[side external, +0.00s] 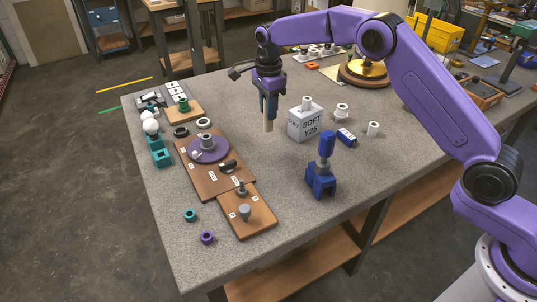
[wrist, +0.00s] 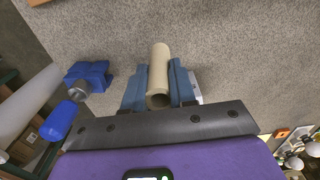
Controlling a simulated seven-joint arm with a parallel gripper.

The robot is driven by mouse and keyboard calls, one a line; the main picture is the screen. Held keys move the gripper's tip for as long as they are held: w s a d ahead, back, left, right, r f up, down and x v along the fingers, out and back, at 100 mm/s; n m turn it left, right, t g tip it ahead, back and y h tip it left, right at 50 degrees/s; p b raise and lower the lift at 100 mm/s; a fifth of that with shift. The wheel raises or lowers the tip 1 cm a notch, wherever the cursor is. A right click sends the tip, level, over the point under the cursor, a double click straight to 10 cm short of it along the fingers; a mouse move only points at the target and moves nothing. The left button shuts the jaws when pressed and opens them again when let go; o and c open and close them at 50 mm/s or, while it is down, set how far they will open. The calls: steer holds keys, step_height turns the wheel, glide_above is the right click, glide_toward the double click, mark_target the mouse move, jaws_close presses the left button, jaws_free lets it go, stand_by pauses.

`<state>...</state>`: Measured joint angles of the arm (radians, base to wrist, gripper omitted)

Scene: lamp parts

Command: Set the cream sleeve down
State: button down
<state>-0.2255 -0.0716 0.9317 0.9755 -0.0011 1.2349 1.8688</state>
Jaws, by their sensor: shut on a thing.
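The cream sleeve (side external: 268,125) is a pale hollow tube. My gripper (side external: 267,112) is shut on it and holds it upright, pointing down, over the grey table. In the wrist view the sleeve (wrist: 160,70) sits between the two blue fingers of my gripper (wrist: 159,90), with its open end toward the camera. Its lower end seems clear of the tabletop, but the exact gap is hard to tell.
A white SOFT box (side external: 305,123) stands right of the sleeve, with a blue clamp stand (side external: 322,180) nearer the front. The brown board with a purple disc (side external: 208,150) lies to the left. Bare tabletop (side external: 265,170) lies below and in front of the sleeve.

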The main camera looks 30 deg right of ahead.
step_height(320, 180, down, 10)
steer(key=shift+f, duration=0.1)
stand_by(0.4)
steer(key=shift+f, duration=0.1)
steer(key=c, duration=0.9)
jaws_free()
step_height(320, 180, up, 12)
steer(key=shift+r, duration=0.1)
